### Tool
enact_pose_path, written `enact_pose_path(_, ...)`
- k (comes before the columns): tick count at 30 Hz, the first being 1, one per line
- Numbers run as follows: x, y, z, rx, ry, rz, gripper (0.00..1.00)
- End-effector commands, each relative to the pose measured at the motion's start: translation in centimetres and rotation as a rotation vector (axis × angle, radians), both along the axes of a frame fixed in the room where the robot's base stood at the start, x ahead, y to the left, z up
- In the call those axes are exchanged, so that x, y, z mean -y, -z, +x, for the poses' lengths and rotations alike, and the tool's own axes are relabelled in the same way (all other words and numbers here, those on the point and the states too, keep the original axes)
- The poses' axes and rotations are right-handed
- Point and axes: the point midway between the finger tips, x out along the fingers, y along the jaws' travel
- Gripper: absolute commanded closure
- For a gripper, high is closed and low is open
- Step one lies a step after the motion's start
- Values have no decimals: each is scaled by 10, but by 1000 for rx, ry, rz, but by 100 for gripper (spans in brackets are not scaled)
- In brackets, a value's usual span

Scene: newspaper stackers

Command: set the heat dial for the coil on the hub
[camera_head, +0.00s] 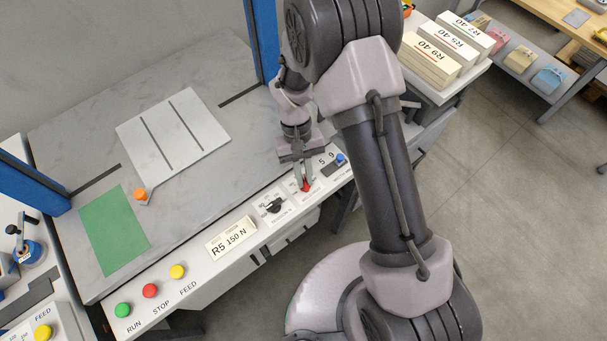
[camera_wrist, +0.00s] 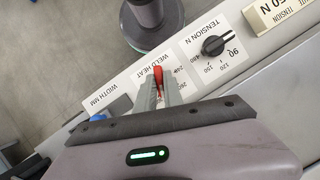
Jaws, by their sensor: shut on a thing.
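The heat dial, a red pointer knob (camera_head: 306,187) on a white plate, sits on the front panel of the machine. In the wrist view the red knob (camera_wrist: 158,73) stands beside the words WELD HEAT, and numbers around it are partly covered. My gripper (camera_head: 302,181) points down at the panel with its fingers around the red knob. In the wrist view my gripper (camera_wrist: 158,90) is shut on the knob, one finger on each side. The exact setting cannot be read. I cannot make out a coil or hub in either view.
The black tension dial (camera_head: 272,206) is just left of the heat dial, and a blue-knobbed width control (camera_head: 340,159) is right. A card (camera_head: 230,238) reads R5 150 N. Green (camera_head: 123,310), red (camera_head: 150,290) and yellow (camera_head: 177,271) buttons sit further left. Labelled cartons (camera_head: 430,62) stand back right.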

Motion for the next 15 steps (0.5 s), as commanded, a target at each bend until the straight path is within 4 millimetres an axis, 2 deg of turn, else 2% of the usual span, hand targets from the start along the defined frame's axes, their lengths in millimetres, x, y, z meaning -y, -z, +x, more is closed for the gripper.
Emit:
enact_pose_path(6, 2, 0, 1, 1, 174, 0, 100)
enact_pose_path(15, 2, 0, 1, 2, 337, 0, 100)
